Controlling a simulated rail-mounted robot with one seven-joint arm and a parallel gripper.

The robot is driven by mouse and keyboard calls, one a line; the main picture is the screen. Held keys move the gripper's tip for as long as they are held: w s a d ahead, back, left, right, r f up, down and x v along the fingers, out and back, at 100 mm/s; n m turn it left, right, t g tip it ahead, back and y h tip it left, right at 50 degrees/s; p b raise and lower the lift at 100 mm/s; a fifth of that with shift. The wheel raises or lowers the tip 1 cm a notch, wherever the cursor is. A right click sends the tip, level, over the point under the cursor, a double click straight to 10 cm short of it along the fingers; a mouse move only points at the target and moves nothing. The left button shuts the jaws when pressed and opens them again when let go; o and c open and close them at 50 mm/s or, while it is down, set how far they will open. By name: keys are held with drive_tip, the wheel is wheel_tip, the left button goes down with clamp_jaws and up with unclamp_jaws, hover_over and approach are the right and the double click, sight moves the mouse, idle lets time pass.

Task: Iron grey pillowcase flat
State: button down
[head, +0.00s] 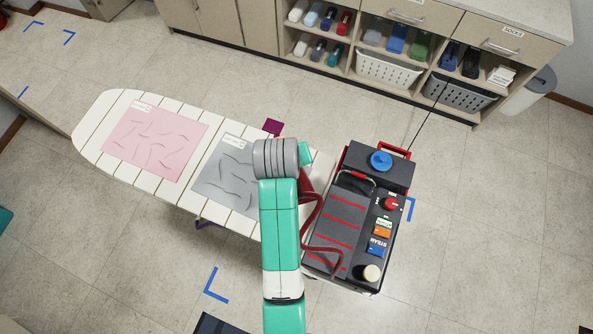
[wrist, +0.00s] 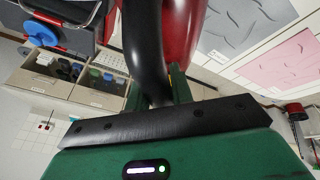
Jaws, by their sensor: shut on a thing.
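The grey pillowcase (head: 226,178) lies on the ironing board with several dark crease lines and a white label; my arm covers its right part. It also shows at the top of the wrist view (wrist: 248,18). My gripper (wrist: 164,92) is shut on the black handle of the iron, whose glossy red body (wrist: 186,35) is in the wrist view. The iron appears held off the grey pillowcase, which lies to its right in that view. In the head view my arm hides the gripper and most of the iron.
A pink pillowcase (head: 155,143), also creased, lies on the white slatted board (head: 92,122). The dark steam station (head: 345,222) with a dark red hose (head: 322,249) stands right of my arm.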

drive_tip(key=w+a+f+n+y+p, duration=0.2)
drive_tip(key=w+a+f+n+y, duration=0.15)
drive_tip(key=a+n, duration=0.55)
drive_tip(key=shift+n+g+y, duration=0.25)
drive_tip(key=shift+n+g, duration=0.15)
drive_tip(key=shift+g, duration=0.1)
drive_tip(key=b+x, duration=0.3)
drive_tip(key=b, duration=0.1)
drive_tip(key=s+b+x, duration=0.1)
drive_tip(key=x, duration=0.1)
drive_tip(key=shift+w+d+f+b, duration=0.1)
drive_tip(key=shift+d+f+b, duration=0.25)
drive_tip(key=shift+f, duration=0.3)
drive_tip(key=shift+a, duration=0.1)
